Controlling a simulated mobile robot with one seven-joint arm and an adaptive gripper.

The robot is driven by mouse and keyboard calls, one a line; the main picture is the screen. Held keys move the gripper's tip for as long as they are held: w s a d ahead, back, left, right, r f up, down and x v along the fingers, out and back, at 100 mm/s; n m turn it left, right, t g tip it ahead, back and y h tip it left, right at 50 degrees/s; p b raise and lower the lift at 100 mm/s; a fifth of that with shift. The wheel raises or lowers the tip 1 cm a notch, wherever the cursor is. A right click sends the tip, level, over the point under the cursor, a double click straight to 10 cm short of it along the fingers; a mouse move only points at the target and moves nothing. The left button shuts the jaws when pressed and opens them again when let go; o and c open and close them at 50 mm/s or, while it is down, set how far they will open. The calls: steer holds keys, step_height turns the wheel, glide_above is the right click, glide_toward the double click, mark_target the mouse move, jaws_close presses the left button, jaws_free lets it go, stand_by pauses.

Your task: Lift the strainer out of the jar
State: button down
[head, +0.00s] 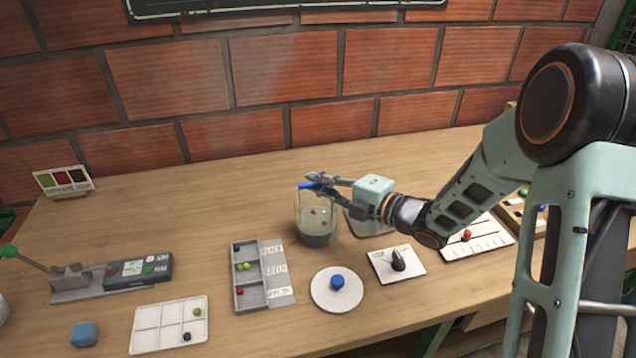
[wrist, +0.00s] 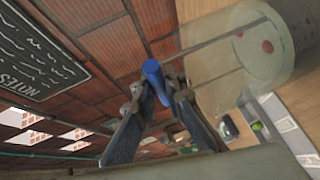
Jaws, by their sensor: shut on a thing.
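The glass jar (head: 300,225) stands upright on the table near the middle of the head view. It holds a cloudy liquid with small red balls in it, and its base looks dark. The strainer's blue handle (head: 305,185) is at the jar's rim. My gripper (head: 322,184) comes from the right and is shut on this handle. The strainer's lower part is inside the jar and hard to make out.
A sorting tray (head: 278,290) with small balls stands in front of the jar. A white disc with a blue knob (head: 337,283) and a dial plate (head: 397,263) lie nearby. A lever device (head: 110,277) is at left. The table behind the jar is clear up to the brick wall.

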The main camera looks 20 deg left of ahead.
steer(key=shift+r, duration=0.1)
step_height(320, 180, up, 15)
steer(key=p, duration=0.7)
steer(key=shift+p, duration=0.3)
stand_by(1.7)
